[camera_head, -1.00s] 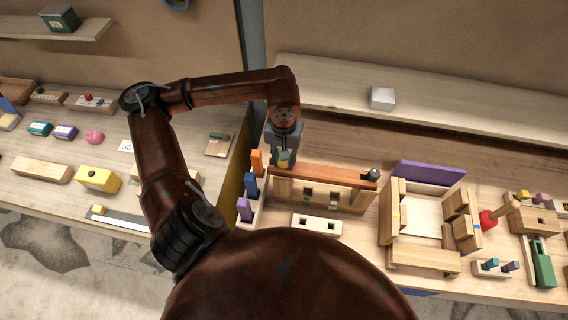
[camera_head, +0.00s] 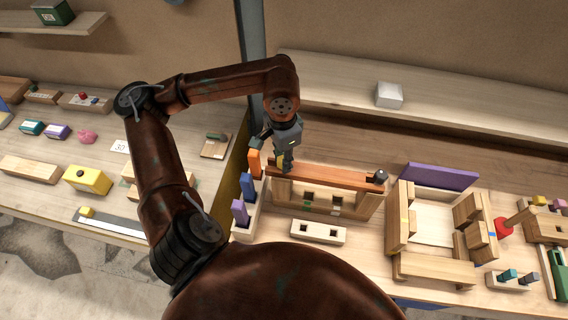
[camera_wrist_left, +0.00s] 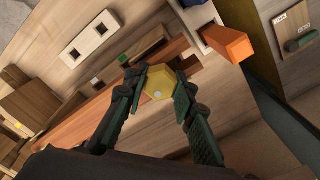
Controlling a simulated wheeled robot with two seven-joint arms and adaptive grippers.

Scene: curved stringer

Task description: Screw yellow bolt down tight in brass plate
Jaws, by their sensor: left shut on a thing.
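A yellow hexagonal bolt head (camera_wrist_left: 157,83) sits between the fingers of my left gripper (camera_wrist_left: 158,88) in the left wrist view. The left gripper is shut on it and points down. In the head view my left gripper (camera_head: 284,166) is at the left end of a long reddish-brown bar (camera_head: 330,175) that lies across wooden posts. The bolt's shank is hidden, so I cannot tell how deep it sits. No plate of clear brass colour stands out; the bar is the part under the bolt. My right gripper is not in view.
Close left of the gripper stand an orange block (camera_head: 254,163), a blue block (camera_head: 248,186) and a purple block (camera_head: 240,212) in a rack. A dark knob (camera_head: 380,176) is at the bar's right end. A pale block with two holes (camera_head: 318,232) lies in front.

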